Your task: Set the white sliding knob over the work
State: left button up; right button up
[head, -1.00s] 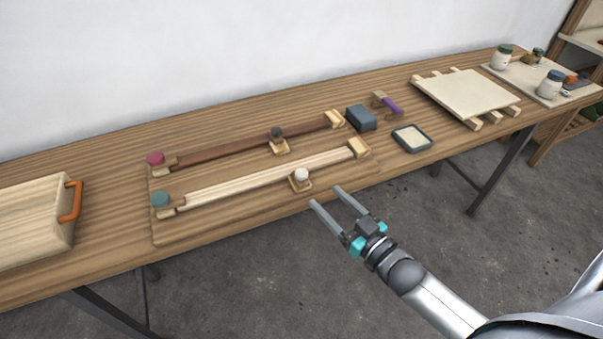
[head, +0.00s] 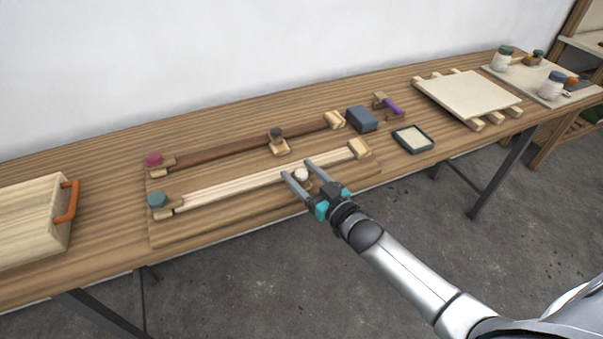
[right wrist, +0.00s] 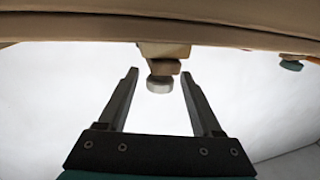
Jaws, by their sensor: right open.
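The white knob (head: 301,174) sits on a small wooden slider on the front, pale rail (head: 230,188), right of the rail's middle. My right gripper (head: 296,168) is open, with one finger on each side of the white knob. In the right wrist view the knob (right wrist: 160,84) shows between the two fingertips (right wrist: 160,73), with gaps to both fingers. The slider is partly hidden by the gripper in the head view. I cannot tell which thing is the work. My left gripper is not in view.
A dark rail (head: 225,146) with a black knob (head: 275,132) lies behind. Crimson (head: 153,159) and teal (head: 158,199) knobs mark the left ends. A grey block (head: 362,119) and shallow dark tray (head: 413,138) stand right; a wooden box with orange handle (head: 67,201) stands left.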

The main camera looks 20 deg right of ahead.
jog(key=shift+c, duration=0.3)
grip_shut()
dwell(1.1)
